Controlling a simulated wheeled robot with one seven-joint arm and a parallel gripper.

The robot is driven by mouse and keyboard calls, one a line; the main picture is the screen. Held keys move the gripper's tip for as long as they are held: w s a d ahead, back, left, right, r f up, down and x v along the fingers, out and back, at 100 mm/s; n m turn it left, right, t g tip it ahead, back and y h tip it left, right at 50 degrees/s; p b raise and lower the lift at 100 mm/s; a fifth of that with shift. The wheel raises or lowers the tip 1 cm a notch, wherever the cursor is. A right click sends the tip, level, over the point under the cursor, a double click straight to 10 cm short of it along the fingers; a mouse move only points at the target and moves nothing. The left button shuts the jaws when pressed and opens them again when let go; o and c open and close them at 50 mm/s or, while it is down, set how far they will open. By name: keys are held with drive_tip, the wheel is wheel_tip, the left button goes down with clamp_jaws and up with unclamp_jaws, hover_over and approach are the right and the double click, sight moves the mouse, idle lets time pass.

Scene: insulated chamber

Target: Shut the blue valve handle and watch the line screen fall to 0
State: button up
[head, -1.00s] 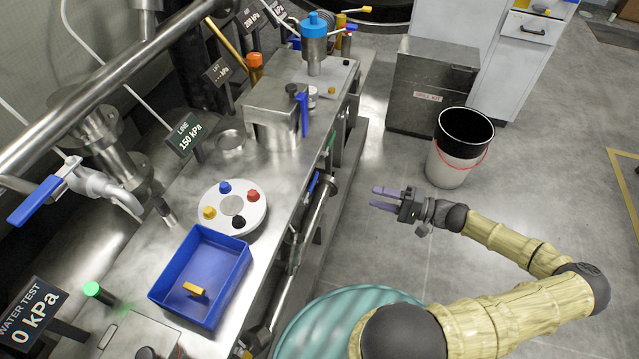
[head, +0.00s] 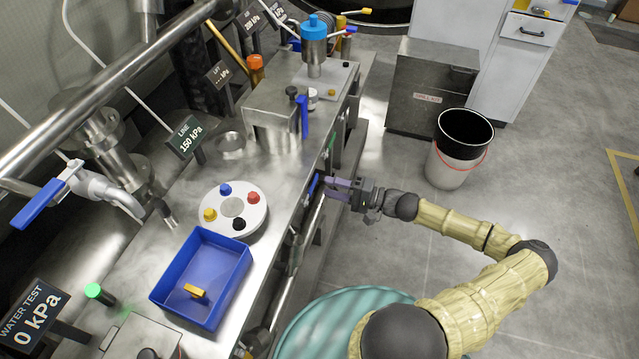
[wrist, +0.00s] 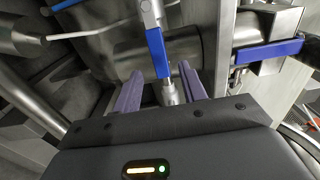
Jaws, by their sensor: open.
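The line screen (head: 187,138) stands on the steel bench and reads 150 kPa. A blue valve handle (head: 313,186) shows at the bench's front edge, just left of my gripper (head: 340,189) in the head view. In the wrist view a blue handle (wrist: 158,53) hangs down in front of a steel pipe, lined up between the two purple fingers of my gripper (wrist: 160,88). The fingers are open on either side of its line; whether they touch it I cannot tell. A second blue handle (wrist: 268,52) lies level to the right.
Other blue levers sit on the tap (head: 38,203) and the steel box (head: 303,117). The water test screen (head: 36,315) reads 0 kPa. A blue tray (head: 205,245) and a round knob plate (head: 233,230) lie on the bench. A bucket (head: 457,165) stands on open floor.

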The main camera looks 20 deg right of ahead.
sight(315, 183)
drive_tip(key=x, duration=0.4)
drive_tip(key=shift+w+a, duration=0.15)
drive_tip(key=shift+a, duration=0.05)
clamp_jaws()
